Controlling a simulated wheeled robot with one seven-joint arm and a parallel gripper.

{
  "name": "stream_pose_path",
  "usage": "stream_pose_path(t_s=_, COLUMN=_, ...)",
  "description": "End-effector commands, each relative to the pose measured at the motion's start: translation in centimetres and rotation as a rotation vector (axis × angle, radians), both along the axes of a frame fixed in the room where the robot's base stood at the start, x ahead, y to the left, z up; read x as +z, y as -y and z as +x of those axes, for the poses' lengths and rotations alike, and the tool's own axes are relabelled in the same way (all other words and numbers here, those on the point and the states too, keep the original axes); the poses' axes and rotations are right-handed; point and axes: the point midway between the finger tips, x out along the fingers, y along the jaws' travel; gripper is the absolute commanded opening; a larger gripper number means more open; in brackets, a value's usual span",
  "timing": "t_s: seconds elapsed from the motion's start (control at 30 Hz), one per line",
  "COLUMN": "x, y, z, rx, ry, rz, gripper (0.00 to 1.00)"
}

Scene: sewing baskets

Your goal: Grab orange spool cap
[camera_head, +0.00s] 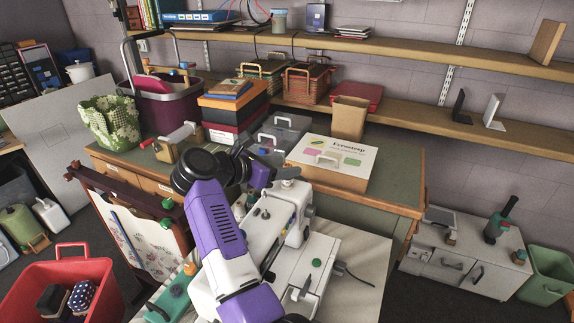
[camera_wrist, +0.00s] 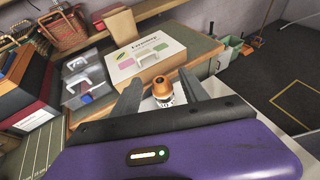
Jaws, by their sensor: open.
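The orange spool cap (camera_wrist: 162,84) shows in the wrist view as a small rounded orange piece on top of a white base with dark markings. My gripper (camera_wrist: 160,80) is open, and its two dark fingers stand to the left and right of the cap in that view. I see gaps between the cap and both fingers, but I cannot tell how deep it lies between them. In the head view my gripper (camera_head: 287,172) is above the white sewing machine (camera_head: 285,205). I cannot make out the cap there.
A labelled cardboard box (camera_head: 331,164) stands on the green-topped workbench (camera_head: 395,190) behind my gripper. A clear case (camera_head: 279,132) and stacked boxes (camera_head: 232,112) stand to its left. A low white cabinet (camera_head: 470,255) is at the right.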

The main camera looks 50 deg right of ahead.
Motion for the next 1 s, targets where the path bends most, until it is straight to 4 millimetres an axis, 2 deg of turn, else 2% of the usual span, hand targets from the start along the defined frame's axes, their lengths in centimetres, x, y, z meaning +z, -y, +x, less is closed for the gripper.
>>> stream_pose_path(t_s=0.23, x=-0.09, y=0.11, z=0.05, rx=0.002, ry=0.001, rz=0.000, gripper=0.52)
stream_pose_path(t_s=0.5, x=-0.06, y=0.10, z=0.04, rx=0.001, ry=0.000, rz=-0.001, gripper=0.00)
stream_pose_path(t_s=0.83, x=0.01, y=0.09, z=0.04, rx=0.002, ry=0.001, rz=-0.001, gripper=0.00)
stream_pose_path(t_s=1.0, x=0.75, y=0.08, z=0.08, rx=0.001, ry=0.003, rz=-0.001, gripper=0.00)
